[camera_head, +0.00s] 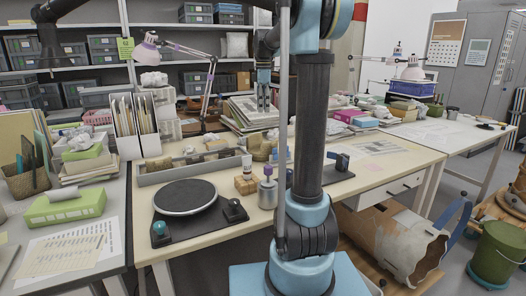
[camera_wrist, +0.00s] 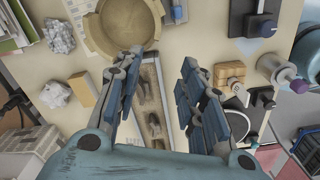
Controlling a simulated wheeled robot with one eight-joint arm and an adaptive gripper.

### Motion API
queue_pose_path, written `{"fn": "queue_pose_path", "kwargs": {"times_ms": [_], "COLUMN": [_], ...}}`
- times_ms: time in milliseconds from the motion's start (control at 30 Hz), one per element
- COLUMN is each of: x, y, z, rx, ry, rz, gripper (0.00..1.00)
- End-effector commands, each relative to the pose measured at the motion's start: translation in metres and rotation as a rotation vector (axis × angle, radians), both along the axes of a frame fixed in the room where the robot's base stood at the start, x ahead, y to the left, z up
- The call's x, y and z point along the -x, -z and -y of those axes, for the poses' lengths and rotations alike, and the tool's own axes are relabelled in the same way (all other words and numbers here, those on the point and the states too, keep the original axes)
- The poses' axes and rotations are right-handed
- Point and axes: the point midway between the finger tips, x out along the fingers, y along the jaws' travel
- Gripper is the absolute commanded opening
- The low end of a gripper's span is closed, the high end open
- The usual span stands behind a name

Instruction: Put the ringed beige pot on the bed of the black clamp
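The ringed beige pot (camera_wrist: 116,22) is at the top of the wrist view, cut off by the frame edge. In the head view the pot (camera_head: 261,149) stands on the desk behind the tray, partly hidden by my arm. The black clamp (camera_head: 338,166), with a blue part, sits on the desk right of my arm; it also shows at the top right of the wrist view (camera_wrist: 250,20). My gripper (camera_head: 263,105) hangs above the back of the desk. In the wrist view my gripper (camera_wrist: 161,60) is open and empty, its fingers apart and below the pot in the picture.
A long tray (camera_head: 160,176) holding sherds lies along the desk, with a black turntable (camera_head: 185,197) in front. A wooden block (camera_head: 245,184) and a grey bottle (camera_head: 268,190) stand nearby. A stack of papers (camera_head: 245,112) rises at the back.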

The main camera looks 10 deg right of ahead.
Motion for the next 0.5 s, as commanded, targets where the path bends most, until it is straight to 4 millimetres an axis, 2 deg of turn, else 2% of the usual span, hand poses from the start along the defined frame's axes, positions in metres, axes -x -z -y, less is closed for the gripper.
{"fn": "queue_pose_path", "kwargs": {"times_ms": [167,500], "x": [-0.006,-0.005], "y": [0.011,0.068], "z": [0.005,0.013], "rx": [0.0,0.0], "ry": [-0.012,-0.001], "rz": [-0.003,-0.002], "gripper": [0.37,0.37]}}
